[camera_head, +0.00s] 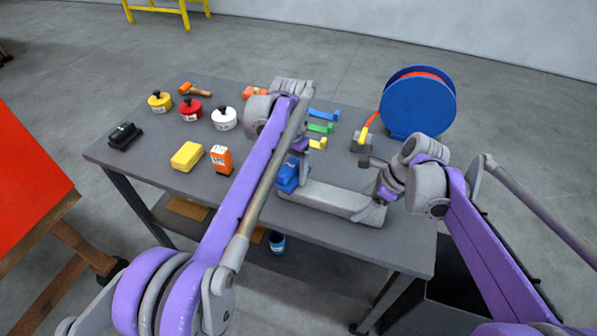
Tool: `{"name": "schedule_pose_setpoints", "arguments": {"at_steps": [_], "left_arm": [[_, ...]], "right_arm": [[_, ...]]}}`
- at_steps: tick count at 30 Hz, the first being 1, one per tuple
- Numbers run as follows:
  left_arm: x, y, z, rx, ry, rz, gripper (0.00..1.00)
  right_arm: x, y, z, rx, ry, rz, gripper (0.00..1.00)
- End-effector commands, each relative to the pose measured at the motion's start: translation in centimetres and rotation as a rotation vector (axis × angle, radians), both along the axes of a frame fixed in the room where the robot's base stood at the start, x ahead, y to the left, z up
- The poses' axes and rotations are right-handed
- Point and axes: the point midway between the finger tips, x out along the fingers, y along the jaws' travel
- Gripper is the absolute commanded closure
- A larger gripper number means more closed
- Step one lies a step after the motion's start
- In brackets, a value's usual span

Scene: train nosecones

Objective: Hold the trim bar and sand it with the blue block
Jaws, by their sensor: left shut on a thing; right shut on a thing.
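The trim bar (335,199) is a long pale grey bar lying along the front right of the grey table. My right gripper (372,207) is shut on its right end. The blue block (287,178) is at the bar's left end, and my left gripper (303,172) is shut on it. My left forearm crosses in front and hides part of the block. I cannot tell whether the block presses on the bar's top or sits against its end.
The table (255,225) also bears a yellow sponge-like block (187,155), an orange box (221,159), a black block (124,135), yellow, red and white lidded pots (224,118), coloured small tools (321,128) and a large blue reel (418,103). The left front tabletop is clear.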

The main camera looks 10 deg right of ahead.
Motion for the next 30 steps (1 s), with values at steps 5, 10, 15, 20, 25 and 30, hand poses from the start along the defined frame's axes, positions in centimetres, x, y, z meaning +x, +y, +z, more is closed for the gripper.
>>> {"name": "schedule_pose_setpoints", "arguments": {"at_steps": [5, 10, 15, 20, 25, 30], "left_arm": [[0.0, 0.1, 2.8, 0.000, 0.000, 0.000, 0.80], [0.0, 0.1, 4.1, 0.000, 0.000, 0.000, 0.80], [0.0, 0.1, 5.6, 0.000, 0.000, 0.000, 0.80], [0.0, 0.0, 7.0, 0.000, 0.000, 0.000, 0.80], [0.0, 0.1, 8.2, 0.000, 0.000, 0.000, 0.80], [0.0, 0.1, 8.4, 0.000, 0.000, 0.000, 0.80]], "right_arm": [[0.0, 0.0, 0.0, 0.000, 0.000, 0.000, 0.65], [0.0, 0.0, 0.0, 0.000, 0.000, 0.000, 0.65], [0.0, 0.0, 0.0, 0.000, -0.001, 0.000, 0.65], [0.0, 0.0, 0.0, 0.000, -0.001, 0.000, 0.65], [0.0, 0.0, 0.0, 0.000, -0.001, 0.000, 0.65], [0.0, 0.0, 0.0, 0.000, -0.001, 0.000, 0.65]]}}
